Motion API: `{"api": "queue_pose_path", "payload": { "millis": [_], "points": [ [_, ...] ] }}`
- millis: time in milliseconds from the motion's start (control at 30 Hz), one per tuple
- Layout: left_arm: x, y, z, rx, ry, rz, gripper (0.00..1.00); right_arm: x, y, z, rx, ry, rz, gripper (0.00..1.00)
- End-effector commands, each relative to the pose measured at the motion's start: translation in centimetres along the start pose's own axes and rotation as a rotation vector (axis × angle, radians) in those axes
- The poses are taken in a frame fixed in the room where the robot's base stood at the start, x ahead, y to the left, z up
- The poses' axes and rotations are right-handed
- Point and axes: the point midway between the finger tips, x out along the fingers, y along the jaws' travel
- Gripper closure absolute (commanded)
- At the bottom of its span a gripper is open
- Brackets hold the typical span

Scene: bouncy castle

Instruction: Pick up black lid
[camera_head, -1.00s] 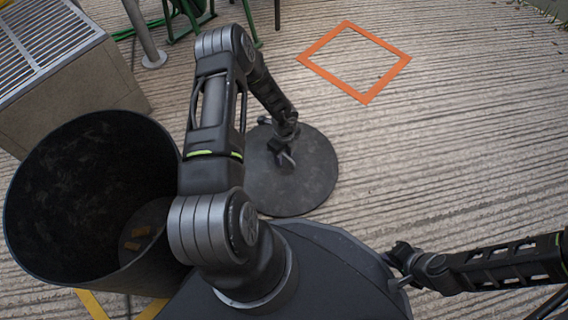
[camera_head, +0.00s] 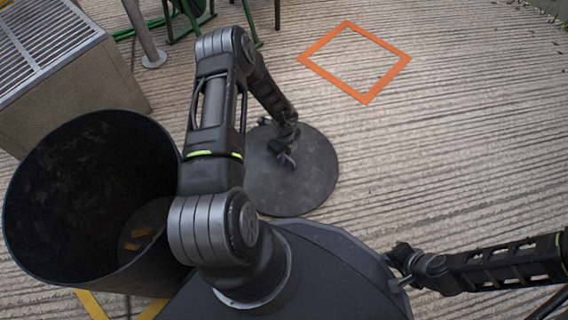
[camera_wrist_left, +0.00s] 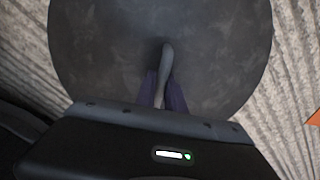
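The black lid (camera_head: 312,182) is a round dark disc lying flat on the ground in front of me, right of the black bin. My left gripper (camera_head: 287,158) reaches down over its middle. In the left wrist view the lid (camera_wrist_left: 95,50) fills most of the picture, and its slim grey handle (camera_wrist_left: 167,55) runs between the two purplish fingers of the left gripper (camera_wrist_left: 162,88). The fingers are close on either side of the handle; whether they press on it is unclear. My right gripper (camera_head: 402,283) is beside my body at the lower right, its fingers too small to read.
The open black bin (camera_head: 60,215) stands at the left with small brown pieces (camera_head: 137,238) at its bottom. A grated box (camera_head: 65,85) is behind it. An orange square outline (camera_head: 320,70) lies on the ribbed ground, with free room to the right.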

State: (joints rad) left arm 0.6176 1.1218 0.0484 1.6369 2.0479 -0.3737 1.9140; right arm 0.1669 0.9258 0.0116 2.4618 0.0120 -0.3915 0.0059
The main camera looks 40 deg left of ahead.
Motion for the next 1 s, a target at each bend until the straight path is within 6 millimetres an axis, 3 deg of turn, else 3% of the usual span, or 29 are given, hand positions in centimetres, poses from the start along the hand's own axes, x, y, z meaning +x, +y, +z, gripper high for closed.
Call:
{"api": "queue_pose_path", "payload": {
  "millis": [167, 1000],
  "points": [
    [0.00, 0.00, 0.00, 0.000, 0.000, 0.000, 1.00, 0.00, 0.00, 0.00, 0.000, 0.000, 0.000, 1.00],
    [-0.01, 0.00, 0.01, 0.000, 0.000, 0.000, 1.00, 0.00, 0.00, 0.00, 0.000, 0.000, 0.000, 1.00]
  ]
}}
